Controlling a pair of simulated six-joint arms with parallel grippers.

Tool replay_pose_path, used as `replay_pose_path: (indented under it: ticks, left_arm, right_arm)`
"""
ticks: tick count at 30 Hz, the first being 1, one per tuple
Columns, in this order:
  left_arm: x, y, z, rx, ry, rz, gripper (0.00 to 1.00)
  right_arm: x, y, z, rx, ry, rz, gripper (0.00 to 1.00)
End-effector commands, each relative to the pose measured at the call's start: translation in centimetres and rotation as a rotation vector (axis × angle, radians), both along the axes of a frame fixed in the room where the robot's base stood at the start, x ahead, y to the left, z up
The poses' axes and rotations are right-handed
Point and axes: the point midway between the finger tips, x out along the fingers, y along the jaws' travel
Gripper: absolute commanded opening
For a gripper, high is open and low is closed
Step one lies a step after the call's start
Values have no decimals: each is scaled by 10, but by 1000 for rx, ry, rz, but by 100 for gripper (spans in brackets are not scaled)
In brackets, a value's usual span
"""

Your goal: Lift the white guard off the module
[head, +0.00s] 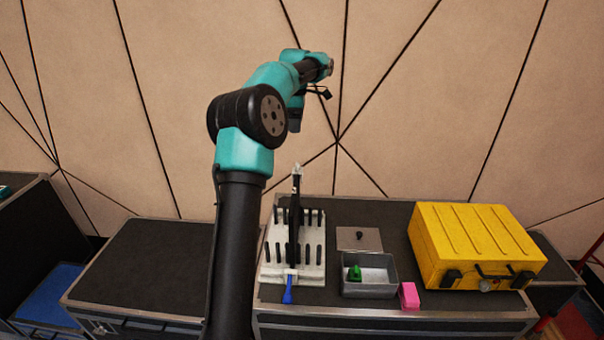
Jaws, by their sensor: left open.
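A white rack (311,259) with dark slots and upright dark pegs stands on the black case top. A tall, thin dark module (294,228) stands upright in it. A small whitish piece, seemingly the white guard (296,170), sits at the module's top end; its shape is too small to make out. My left gripper (323,93) is small and dark in the head view, open, above and slightly right of the module. It is apart from the guard, with nothing seen between its fingers. My right gripper is not in view.
A blue-handled tool (288,290) lies at the rack's front. To the right are a grey tray (369,291) holding a green piece (355,272), a knobbed grey plate (359,238), a pink block (409,295) and a yellow case (475,246). The left case top (150,265) is clear.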

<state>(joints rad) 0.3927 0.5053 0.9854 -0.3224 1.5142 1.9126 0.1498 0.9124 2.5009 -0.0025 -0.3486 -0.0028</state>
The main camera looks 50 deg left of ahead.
Motion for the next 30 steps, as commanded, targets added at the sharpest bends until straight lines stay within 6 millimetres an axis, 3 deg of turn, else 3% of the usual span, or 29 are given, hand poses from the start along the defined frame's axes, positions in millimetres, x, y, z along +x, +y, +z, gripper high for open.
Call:
replay_pose_path:
  ticks: [7, 24, 30]
  left_arm:
    - [0, 0, -15, -1, 3, -2, 79]
    - [0, 0, -109, -1, 4, -2, 79]
    - [1, 0, -123, 0, 1, -2, 79]
  right_arm:
    - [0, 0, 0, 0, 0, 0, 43]
    - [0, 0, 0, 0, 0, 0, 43]
    - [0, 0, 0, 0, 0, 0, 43]
